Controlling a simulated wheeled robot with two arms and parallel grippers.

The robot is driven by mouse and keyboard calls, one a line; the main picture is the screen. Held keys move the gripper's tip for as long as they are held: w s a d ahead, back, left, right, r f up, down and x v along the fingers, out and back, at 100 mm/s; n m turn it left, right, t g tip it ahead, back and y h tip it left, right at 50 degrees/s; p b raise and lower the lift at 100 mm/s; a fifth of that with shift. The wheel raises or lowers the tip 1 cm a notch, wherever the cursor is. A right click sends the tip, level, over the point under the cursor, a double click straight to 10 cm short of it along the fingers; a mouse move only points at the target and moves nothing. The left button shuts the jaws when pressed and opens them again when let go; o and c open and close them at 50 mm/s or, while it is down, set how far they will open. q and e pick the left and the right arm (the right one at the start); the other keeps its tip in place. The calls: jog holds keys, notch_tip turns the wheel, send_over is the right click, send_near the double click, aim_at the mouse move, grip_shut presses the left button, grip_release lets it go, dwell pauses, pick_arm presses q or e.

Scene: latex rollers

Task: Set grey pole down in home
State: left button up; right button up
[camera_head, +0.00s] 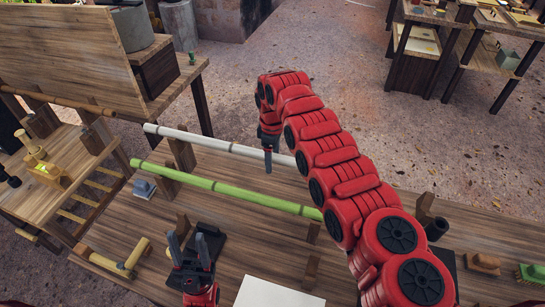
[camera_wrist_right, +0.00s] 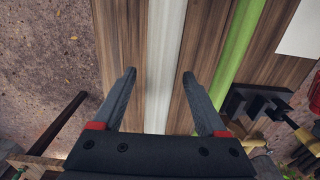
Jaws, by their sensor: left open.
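The grey pole (camera_head: 222,146) is pale and long. It lies across the wooden workbench, on a wooden rest (camera_head: 181,154) near its left end; my right arm hides its right part. My right gripper (camera_head: 268,168) points down close over the pole. In the right wrist view the fingers (camera_wrist_right: 159,74) stand apart, one on each side of the pole (camera_wrist_right: 165,60), with gaps on both sides and nothing gripped. My left gripper (camera_head: 188,242) is open and empty over the near part of the bench. No place marked as home can be made out.
A green pole (camera_head: 225,188) lies parallel, nearer than the grey one, and shows right of the fingers in the wrist view (camera_wrist_right: 240,40). A yellow bamboo piece (camera_head: 122,265), a white sheet (camera_head: 275,293) and brushes (camera_head: 484,262) lie on the bench (camera_head: 125,205). A side shelf stands left.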

jog(key=shift+r, duration=0.1)
notch_tip(320, 180, up, 10)
jog(key=shift+w+f+p, duration=0.1)
jog(key=shift+f+p, duration=0.15)
jog(key=shift+p, duration=0.85)
notch_tip(320, 180, up, 8)
jog(key=p, duration=0.5)
jog(key=shift+f, duration=0.2)
